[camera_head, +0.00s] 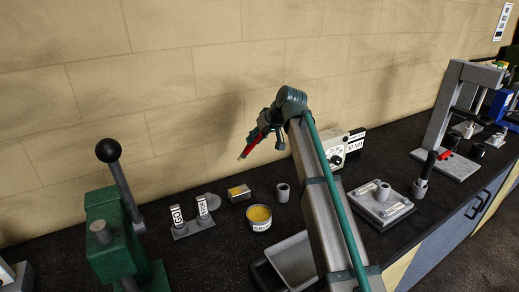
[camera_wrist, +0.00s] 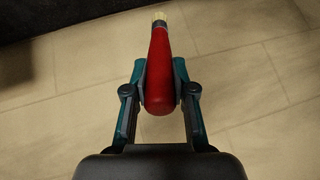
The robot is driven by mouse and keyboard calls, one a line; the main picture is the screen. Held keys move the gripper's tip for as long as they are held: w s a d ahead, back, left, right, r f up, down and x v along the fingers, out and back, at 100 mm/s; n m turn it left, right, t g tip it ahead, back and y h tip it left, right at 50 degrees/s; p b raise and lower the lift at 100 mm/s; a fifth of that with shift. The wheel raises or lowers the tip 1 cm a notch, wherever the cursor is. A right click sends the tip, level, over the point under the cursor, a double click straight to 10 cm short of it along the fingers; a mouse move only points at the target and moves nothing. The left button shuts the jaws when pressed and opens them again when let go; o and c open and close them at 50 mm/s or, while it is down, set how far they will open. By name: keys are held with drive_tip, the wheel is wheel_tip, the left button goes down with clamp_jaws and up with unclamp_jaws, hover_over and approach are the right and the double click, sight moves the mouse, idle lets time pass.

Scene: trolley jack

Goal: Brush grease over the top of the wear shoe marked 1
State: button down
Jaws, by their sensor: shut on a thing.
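My gripper (camera_head: 264,130) is shut on the red handle of a brush (camera_head: 253,142). It is high above the bench, in front of the wall. The brush slants down to the left, its pale tip free in the air. In the wrist view the red handle (camera_wrist: 158,70) lies between both fingers, with its pale bristle end pointing away from my gripper. An open tin of yellow grease (camera_head: 258,213) stands on the bench below. A small block with a yellow top (camera_head: 239,193) sits behind the tin. No mark 1 is readable, so I cannot tell which piece is the wear shoe.
Two labelled gauge pieces (camera_head: 191,228) stand left of the tin. A green press with a black-knobbed lever (camera_head: 116,240) is at front left. A grey tray (camera_head: 294,258), a grey plate with cylinders (camera_head: 379,204) and a grey frame press (camera_head: 457,110) lie rightward. My arm hides part of the bench.

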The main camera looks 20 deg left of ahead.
sight(242, 157)
drive_tip(key=shift+s+a+r, duration=0.1)
drive_tip(key=shift+a, duration=0.05)
drive_tip(key=shift+w+d+f+y, duration=0.2)
drive_tip(key=shift+w+f+y, duration=0.05)
drive_tip(key=shift+f+y, duration=0.15)
drive_tip(key=shift+s+a+f+b, duration=0.1)
drive_tip(key=shift+f+b, duration=0.35)
drive_tip(key=shift+f, duration=0.15)
drive_tip(key=shift+f+b, duration=0.65)
drive_tip(key=shift+f, duration=0.9)
drive_tip(key=shift+r+p, duration=0.15)
drive_tip(key=shift+p, duration=0.15)
